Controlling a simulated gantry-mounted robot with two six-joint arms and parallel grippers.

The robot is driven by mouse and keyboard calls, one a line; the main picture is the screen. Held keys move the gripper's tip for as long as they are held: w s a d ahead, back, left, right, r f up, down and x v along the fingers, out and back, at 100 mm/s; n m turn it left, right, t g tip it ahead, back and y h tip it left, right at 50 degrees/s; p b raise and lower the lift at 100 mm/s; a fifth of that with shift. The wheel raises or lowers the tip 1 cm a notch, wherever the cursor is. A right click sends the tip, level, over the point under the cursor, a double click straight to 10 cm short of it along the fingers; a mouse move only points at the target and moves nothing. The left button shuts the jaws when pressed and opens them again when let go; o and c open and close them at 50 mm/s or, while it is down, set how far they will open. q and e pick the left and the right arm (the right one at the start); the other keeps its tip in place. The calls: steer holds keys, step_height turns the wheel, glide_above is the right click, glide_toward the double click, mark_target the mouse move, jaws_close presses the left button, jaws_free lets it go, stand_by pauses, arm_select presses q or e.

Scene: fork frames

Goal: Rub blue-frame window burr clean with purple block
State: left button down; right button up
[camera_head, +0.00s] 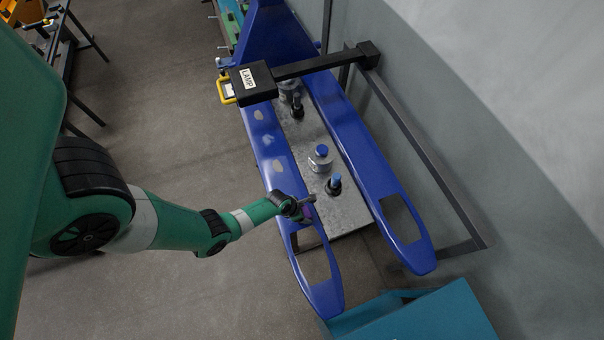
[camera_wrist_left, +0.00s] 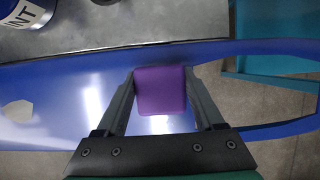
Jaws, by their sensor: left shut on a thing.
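The blue frame has two long arms, each with a window cut-out near its end. The near arm (camera_head: 325,293) lies under my left gripper (camera_head: 304,206), and the far arm (camera_head: 352,130) runs to the right of it. My left gripper is shut on the purple block (camera_wrist_left: 160,90), which sits between its two fingers. The block is at the near arm, by the upper end of its window; I cannot tell whether it touches the surface. The blue surface (camera_wrist_left: 90,95) passes beneath the block in the left wrist view. I cannot make out a burr. My right gripper is not seen.
A black lamp box (camera_head: 252,84) hangs over the frame. A teal box (camera_head: 425,318) stands at the bottom right; open floor lies left.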

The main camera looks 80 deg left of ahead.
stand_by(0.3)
arm_select(q)
steer(key=shift+s+d+r+p, duration=0.1)
steer(key=shift+s+d+p, duration=0.05)
steer(key=shift+s+p, duration=0.15)
steer(key=shift+s, duration=0.2)
steer(key=shift+w, duration=0.1)
steer(key=shift+w+f, duration=0.2)
steer(key=shift+w, duration=0.3)
steer(key=shift+r, duration=0.1)
steer(key=shift+w+r+p, duration=0.15)
steer(key=shift+r+p, duration=0.4)
steer(key=shift+r, duration=0.15)
